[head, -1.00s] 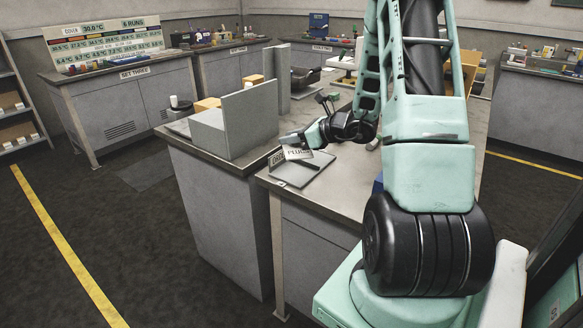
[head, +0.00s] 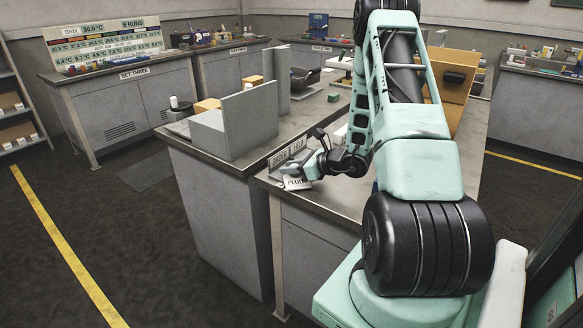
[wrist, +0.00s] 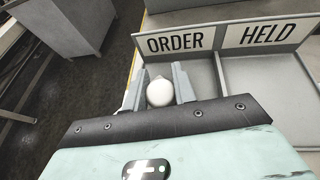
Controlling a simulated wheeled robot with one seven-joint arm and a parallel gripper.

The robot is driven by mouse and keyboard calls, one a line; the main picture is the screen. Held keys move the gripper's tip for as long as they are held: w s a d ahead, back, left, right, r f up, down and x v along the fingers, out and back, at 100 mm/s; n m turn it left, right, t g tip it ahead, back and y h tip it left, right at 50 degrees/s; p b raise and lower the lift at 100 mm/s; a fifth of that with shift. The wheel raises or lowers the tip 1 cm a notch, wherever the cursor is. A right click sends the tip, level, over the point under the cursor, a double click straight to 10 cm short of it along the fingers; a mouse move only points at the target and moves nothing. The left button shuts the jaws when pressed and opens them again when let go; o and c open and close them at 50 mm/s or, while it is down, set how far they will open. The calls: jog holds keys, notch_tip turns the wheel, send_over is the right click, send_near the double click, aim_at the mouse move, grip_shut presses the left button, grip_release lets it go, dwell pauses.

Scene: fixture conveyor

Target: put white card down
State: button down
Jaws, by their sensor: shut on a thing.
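The white card (head: 297,184), with dark lettering that starts "PLU", hangs tilted at my gripper (head: 299,171), near the front left corner of the bench. In the wrist view my gripper (wrist: 158,75) has its two grey fingers around a rounded white piece (wrist: 160,93); the card's lettered face is hidden there. A grey tray (wrist: 203,74) lies beneath and to the right, with an ORDER sign (wrist: 180,43) and a HELD sign (wrist: 267,34) along its far edge. The gripper is at the left side of the ORDER part. I cannot tell whether the card touches the tray.
A grey upright panel and block (head: 237,124) stand on the adjoining bench to the left. A wooden box (head: 452,85) stands on the bench behind my arm. A small green block (head: 333,97) lies farther back. The HELD compartment (wrist: 262,82) looks empty.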

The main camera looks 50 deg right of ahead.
jog(key=shift+f, duration=0.1)
jog(key=c, duration=1.6)
grip_release()
jog(key=shift+f, duration=0.1)
jog(key=o, duration=0.5)
